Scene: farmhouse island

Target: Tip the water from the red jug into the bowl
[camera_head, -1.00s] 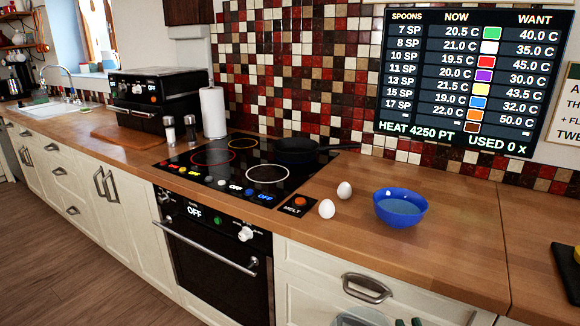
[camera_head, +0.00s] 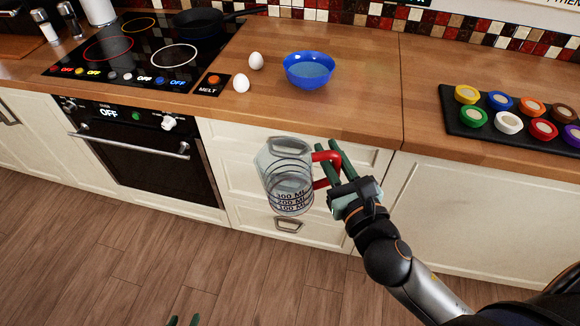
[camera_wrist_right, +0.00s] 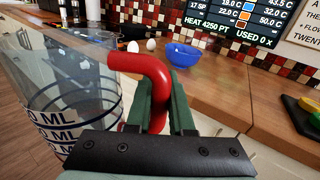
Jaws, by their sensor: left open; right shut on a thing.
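The red jug (camera_head: 287,165) is a clear measuring jug with black volume marks and a red handle (camera_head: 327,158). It is held roughly upright in front of the drawers, below the countertop edge. My right gripper (camera_head: 334,160) is shut on the handle, which also shows between its fingers in the wrist view (camera_wrist_right: 150,72). The water level in the jug is hard to make out. The blue bowl (camera_head: 310,70) stands on the counter behind and above the jug in the picture, with bluish liquid inside. My left gripper (camera_head: 182,320) shows only its fingertips at the bottom edge, open and empty.
Two eggs (camera_head: 255,61) (camera_head: 241,83) lie left of the bowl. The stove (camera_head: 130,55) with a black pan (camera_head: 205,22) is further left. A black tray (camera_head: 455,128) of coloured pots is at the right. The counter between bowl and tray is clear.

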